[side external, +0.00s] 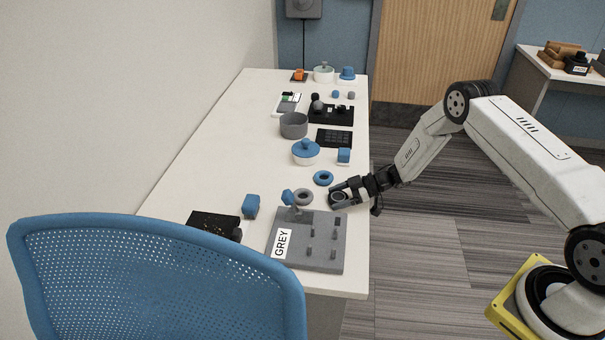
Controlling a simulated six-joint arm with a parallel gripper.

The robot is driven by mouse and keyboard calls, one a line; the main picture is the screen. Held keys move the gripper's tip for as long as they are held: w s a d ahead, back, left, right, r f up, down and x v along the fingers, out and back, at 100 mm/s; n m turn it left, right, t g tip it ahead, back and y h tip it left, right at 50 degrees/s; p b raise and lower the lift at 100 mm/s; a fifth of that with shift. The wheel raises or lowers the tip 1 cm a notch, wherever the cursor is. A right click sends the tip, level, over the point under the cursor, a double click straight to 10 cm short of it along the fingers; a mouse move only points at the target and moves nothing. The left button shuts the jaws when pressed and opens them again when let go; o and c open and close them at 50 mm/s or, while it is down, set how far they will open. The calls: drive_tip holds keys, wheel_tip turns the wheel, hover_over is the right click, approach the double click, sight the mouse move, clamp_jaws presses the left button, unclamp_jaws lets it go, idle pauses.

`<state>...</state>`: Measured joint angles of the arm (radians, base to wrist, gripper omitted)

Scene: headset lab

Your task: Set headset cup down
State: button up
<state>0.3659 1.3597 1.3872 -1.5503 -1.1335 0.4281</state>
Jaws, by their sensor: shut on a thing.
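My gripper (336,198) reaches in from the right, low over the table's right edge. It is shut on a small round dark grey piece, which looks like the headset cup (339,197); the fingers hide part of it. I cannot tell whether the cup touches the table. A grey board (323,253) labelled GREY, with several upright pegs, lies just in front of the gripper. A grey ring (303,197) lies at the board's far edge, left of the gripper. A blue ring (323,178) lies on the table just beyond the gripper.
A blue block (251,206) and a dark tray (209,224) stand left of the board. A blue-lidded pot (305,153), a grey bowl (293,125) and black trays stand farther back. A blue chair (160,265) fills the front. The table's left middle is clear.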

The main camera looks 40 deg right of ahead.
drive_tip(key=shift+f, duration=0.2)
drive_tip(key=o, duration=1.1)
drive_tip(key=shift+d, duration=0.15)
drive_tip(key=shift+v, duration=3.8)
